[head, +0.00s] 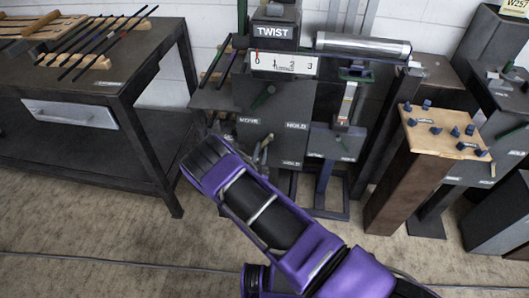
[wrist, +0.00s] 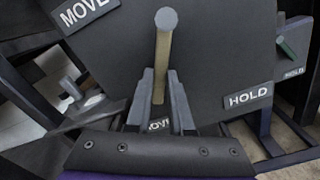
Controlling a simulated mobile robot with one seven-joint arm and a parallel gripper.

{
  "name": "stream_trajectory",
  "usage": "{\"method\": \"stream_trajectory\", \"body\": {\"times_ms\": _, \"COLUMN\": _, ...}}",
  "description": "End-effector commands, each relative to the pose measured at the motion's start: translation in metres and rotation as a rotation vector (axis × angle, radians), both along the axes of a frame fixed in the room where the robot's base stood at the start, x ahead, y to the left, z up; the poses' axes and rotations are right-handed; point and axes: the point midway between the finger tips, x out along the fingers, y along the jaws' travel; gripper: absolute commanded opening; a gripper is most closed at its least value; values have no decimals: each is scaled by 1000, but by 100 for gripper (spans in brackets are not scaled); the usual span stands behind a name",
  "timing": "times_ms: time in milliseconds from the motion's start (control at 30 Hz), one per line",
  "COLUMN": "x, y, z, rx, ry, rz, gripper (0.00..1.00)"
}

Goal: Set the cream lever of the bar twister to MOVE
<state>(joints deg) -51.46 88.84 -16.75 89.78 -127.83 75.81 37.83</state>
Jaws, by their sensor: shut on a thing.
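The twister's dark panel (wrist: 215,70) fills much of the wrist view. The cream lever (wrist: 161,62) stands near-vertical in that picture, with a round grey piece at its top. My gripper (wrist: 161,88) is shut on the lever, one finger on each side of its lower part. The MOVE label (wrist: 82,14) is up and left of the lever, and the HOLD label (wrist: 248,96) is to its right. A further label (wrist: 159,125) shows between the fingers, partly covered. In the head view the lever (head: 265,143) shows just above my purple arm, which hides part of the panel.
Above the panel are a TWIST sign (head: 273,31), a numbered dial (head: 285,64) and a metal roller (head: 362,45). A workbench (head: 150,95) with rods stands left. A wooden pegged board (head: 440,130) on a pedestal stands right. A green-handled lever (wrist: 288,48) is right of the panel.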

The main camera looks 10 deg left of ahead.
Motion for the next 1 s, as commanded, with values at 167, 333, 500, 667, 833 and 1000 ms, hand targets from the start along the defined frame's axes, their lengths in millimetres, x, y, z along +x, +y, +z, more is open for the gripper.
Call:
{"method": "stream_trajectory", "body": {"times_ms": 167, "x": -1, "y": 5, "z": 1, "rx": 74, "ry": 1, "rz": 1, "gripper": 0}}
{"method": "stream_trajectory", "body": {"times_ms": 333, "x": -1, "y": 6, "z": 3, "rx": 112, "ry": -1, "rz": 1, "gripper": 0}}
{"method": "stream_trajectory", "body": {"times_ms": 500, "x": -1, "y": 7, "z": 3, "rx": 126, "ry": -1, "rz": 1, "gripper": 0}}
{"method": "stream_trajectory", "body": {"times_ms": 667, "x": -1, "y": 8, "z": 3, "rx": 127, "ry": -2, "rz": 1, "gripper": 0}}
{"method": "stream_trajectory", "body": {"times_ms": 833, "x": -1, "y": 8, "z": 4, "rx": 127, "ry": -2, "rz": 1, "gripper": 21}}
{"method": "stream_trajectory", "body": {"times_ms": 1000, "x": 0, "y": 7, "z": 4, "rx": 126, "ry": -3, "rz": 1, "gripper": 50}}
